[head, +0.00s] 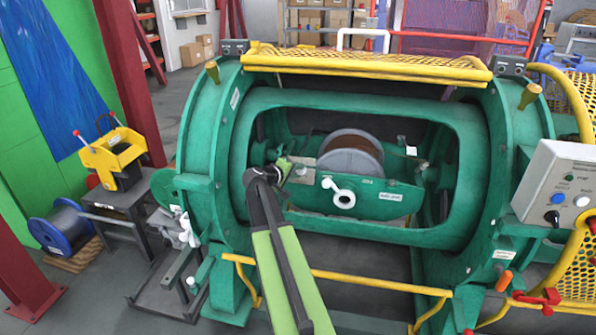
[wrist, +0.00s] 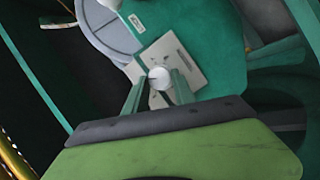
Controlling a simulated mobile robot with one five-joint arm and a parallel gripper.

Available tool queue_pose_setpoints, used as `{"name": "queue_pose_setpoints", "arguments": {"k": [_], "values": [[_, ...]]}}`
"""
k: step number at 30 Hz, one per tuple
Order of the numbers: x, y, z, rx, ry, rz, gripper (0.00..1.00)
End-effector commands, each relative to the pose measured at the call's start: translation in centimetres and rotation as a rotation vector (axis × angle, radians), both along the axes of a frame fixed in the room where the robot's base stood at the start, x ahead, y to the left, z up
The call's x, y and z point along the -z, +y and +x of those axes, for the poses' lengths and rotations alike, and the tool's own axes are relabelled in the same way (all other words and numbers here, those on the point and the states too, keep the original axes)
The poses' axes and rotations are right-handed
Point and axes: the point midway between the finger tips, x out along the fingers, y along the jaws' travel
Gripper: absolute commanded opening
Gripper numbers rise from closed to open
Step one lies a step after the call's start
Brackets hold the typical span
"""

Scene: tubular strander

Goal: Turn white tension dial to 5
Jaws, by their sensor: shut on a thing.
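The white tension dial (wrist: 159,77) is a small round knob on a light square plate (wrist: 180,62), fixed to the green cradle in the wrist view. My gripper (wrist: 157,84) is shut on the knob, one finger on each side. A short dark mark shows on the knob, but the scale numbers are too small to read. In the head view my gripper (head: 283,168) reaches into the machine's opening at the left end of the cradle (head: 375,203).
A white lever (head: 341,194) sits on the cradle's front, right of my gripper, below a grey reel (head: 350,155). The green drum frame (head: 235,170) surrounds the opening. A raised yellow guard (head: 370,64) is above, and a yellow rail (head: 375,283) crosses in front below.

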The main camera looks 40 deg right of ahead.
Motion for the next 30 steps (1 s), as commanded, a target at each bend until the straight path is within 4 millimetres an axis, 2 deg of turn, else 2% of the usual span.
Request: {"name": "queue_pose_setpoints", "arguments": {"k": [3, 4, 9, 17, 20, 23, 30], "values": [[0.0, 0.2, 0.2, -0.006, -0.002, 0.001, 0.0], [0.0, 0.2, 0.2, -0.006, -0.002, 0.001, 0.34], [0.0, 0.1, 0.1, -0.004, -0.001, 0.0, 0.53], [0.0, 0.1, 0.0, -0.002, 0.001, 0.001, 0.53], [-0.4, 0.8, -0.1, -0.003, 0.001, 0.0, 0.53], [-1.3, 2.5, -0.5, -0.005, 0.001, 0.0, 0.53], [-4.1, 8.7, -1.6, -0.006, 0.001, -0.001, 0.53]]}}
